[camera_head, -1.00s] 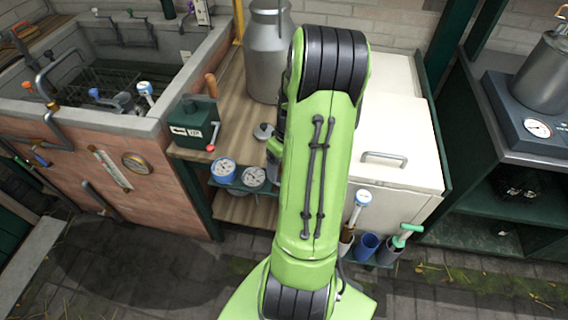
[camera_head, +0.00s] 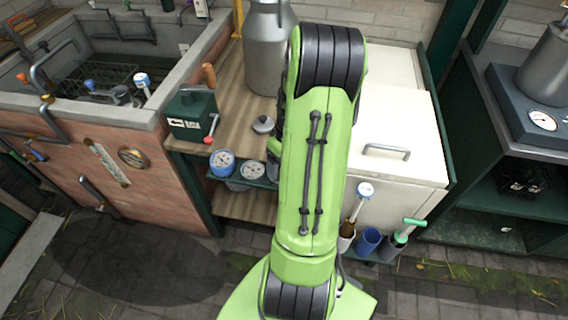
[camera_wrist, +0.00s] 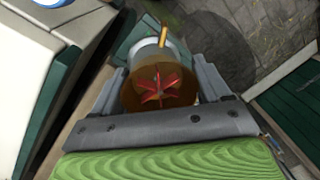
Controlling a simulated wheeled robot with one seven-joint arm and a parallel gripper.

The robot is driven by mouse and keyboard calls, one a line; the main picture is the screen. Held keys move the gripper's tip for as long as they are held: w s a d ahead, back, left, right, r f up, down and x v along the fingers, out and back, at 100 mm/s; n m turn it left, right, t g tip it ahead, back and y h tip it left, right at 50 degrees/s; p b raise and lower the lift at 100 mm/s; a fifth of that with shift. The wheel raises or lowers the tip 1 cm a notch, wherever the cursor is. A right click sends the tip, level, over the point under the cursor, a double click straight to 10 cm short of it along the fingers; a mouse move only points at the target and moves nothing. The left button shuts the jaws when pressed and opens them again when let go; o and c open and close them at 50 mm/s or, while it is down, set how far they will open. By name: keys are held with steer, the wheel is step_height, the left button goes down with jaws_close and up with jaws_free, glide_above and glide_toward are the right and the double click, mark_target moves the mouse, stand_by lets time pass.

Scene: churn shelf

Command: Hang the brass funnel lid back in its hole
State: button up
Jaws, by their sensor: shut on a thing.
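In the wrist view my gripper (camera_wrist: 160,92) is shut on a round, brass-brown thing (camera_wrist: 130,95), which I take to be the brass funnel lid. Its open face shows red vanes inside, and a tan rod (camera_wrist: 163,37) sticks up beyond it. A pale grey rim shows just behind it, above a dark green shelf edge (camera_wrist: 124,50). The hole for the lid cannot be made out. In the head view my green arm hides the gripper and the held thing.
Two round dials (camera_head: 222,162) sit in a green rack at the wooden bench's front. A green box with a crank (camera_head: 192,115) and a milk can (camera_head: 266,50) stand on the bench. A white chest (camera_head: 400,150) is right of my arm, with a blue cup (camera_head: 368,241) below.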

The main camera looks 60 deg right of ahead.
steer(key=shift+f+b, duration=0.4)
steer(key=shift+f, duration=0.1)
stand_by(0.3)
steer(key=o, duration=1.4)
steer(key=shift+c, duration=0.2)
steer(key=shift+s+d+r+p, duration=0.1)
steer(key=shift+d+r+p, duration=0.1)
steer(key=shift+r+p, duration=1.2)
steer(key=shift+d+r+p, duration=0.2)
steer(key=shift+r+p, duration=0.95)
steer(key=shift+r, duration=0.4)
steer(key=shift+s+d+r+p, duration=0.1)
steer(key=shift+d+r+p, duration=0.1)
steer(key=shift+r+p, duration=1.2)
steer(key=shift+r, duration=0.1)
